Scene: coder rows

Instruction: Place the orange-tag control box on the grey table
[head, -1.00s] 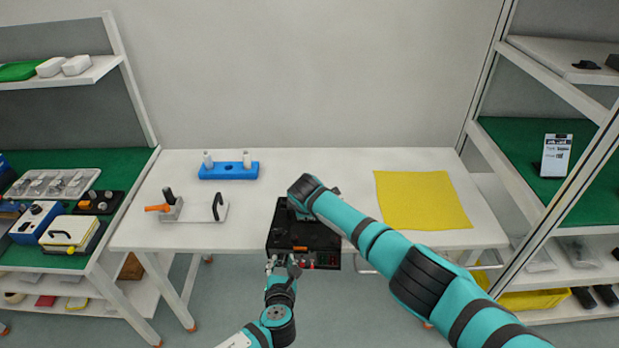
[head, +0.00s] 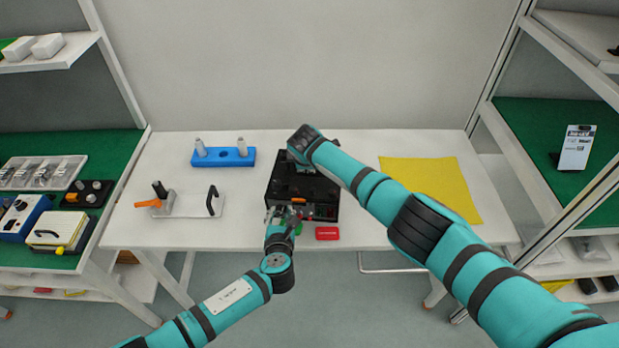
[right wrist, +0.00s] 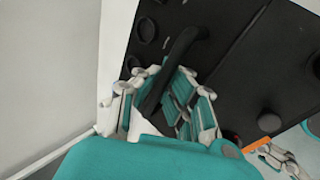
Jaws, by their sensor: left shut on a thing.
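The black control box (head: 325,194) with the orange tag (head: 298,200) on its front is over the middle of the grey table (head: 240,232). I cannot tell whether its underside touches the tabletop. My left gripper (head: 281,212) is shut on the box's front left part. My right gripper is above the box, mostly hidden by its arm in the head view. In the right wrist view, the fingers of my right gripper (right wrist: 165,95) close around the black handle (right wrist: 180,50) on the box's top.
A red block (head: 327,233) lies at the table's front edge. A blue holder with pegs (head: 223,158) and a white plate fixture (head: 190,206) stand to the left. A yellow mat (head: 440,185) lies to the right. Shelves (head: 575,165) flank the table.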

